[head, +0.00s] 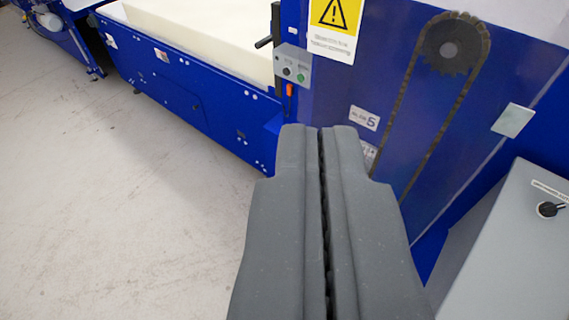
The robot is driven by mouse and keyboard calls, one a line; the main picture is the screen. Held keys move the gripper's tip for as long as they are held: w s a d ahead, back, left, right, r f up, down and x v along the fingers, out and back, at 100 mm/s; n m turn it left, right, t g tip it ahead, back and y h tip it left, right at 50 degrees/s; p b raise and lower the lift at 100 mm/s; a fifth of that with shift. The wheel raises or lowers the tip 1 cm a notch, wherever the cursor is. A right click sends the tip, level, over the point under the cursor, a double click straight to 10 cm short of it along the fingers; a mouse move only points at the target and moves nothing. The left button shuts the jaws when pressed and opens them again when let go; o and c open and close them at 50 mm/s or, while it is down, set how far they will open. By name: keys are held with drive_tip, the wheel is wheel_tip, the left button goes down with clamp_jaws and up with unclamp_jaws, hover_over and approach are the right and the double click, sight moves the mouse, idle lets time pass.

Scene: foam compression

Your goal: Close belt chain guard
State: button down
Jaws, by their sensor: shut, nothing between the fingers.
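The belt chain (403,120) runs over a dark toothed sprocket (451,46) on the blue machine panel at the upper right. The chain and sprocket are exposed, with no cover over them. Which part is the guard I cannot tell for sure; a small pale plate (513,120) sits at the panel's right side. My gripper (320,128) is shut and empty, pointing forward in the lower middle. In the picture its tips are left of the chain's lower part and hide some of the panel. The chain's lower end is hidden.
A grey cabinet (513,250) with a black knob stands close at the lower right. A control box (292,66) with buttons and a yellow warning sign (334,22) are ahead. A blue conveyor (190,95) bears a pale foam block (200,35). The concrete floor (110,210) at left is clear.

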drive_tip(key=shift+w+a, duration=0.1)
drive_tip(key=shift+a, duration=0.25)
drive_tip(key=w+a+f+m+t+y+b, duration=0.1)
drive_tip(key=w+a+f+m+t+b, duration=0.15)
drive_tip(key=w+a+f+m, duration=0.55)
drive_tip(key=w+a+f+m+t+y+b, duration=0.1)
drive_tip(key=w+a+f+m+b, duration=0.15)
drive_tip(key=w+f, duration=0.95)
drive_tip(key=w+d+f+m+g+h+b, duration=0.25)
drive_tip(key=f+m+h, duration=0.35)
drive_tip(key=f, duration=0.8)
drive_tip(key=w+d+f+m+g+h+b, duration=0.1)
drive_tip(key=w+d+f+m+h+b, duration=0.35)
drive_tip(key=f, duration=1.05)
drive_tip(key=w+d+m+p, duration=0.1)
drive_tip(key=w+d+m, duration=0.1)
drive_tip(key=w, duration=0.8)
drive_tip(key=shift+w+d+m, duration=0.2)
drive_tip(key=shift+d+m, duration=0.2)
drive_tip(key=shift+d, duration=0.45)
drive_tip(key=shift+w+r, duration=0.15)
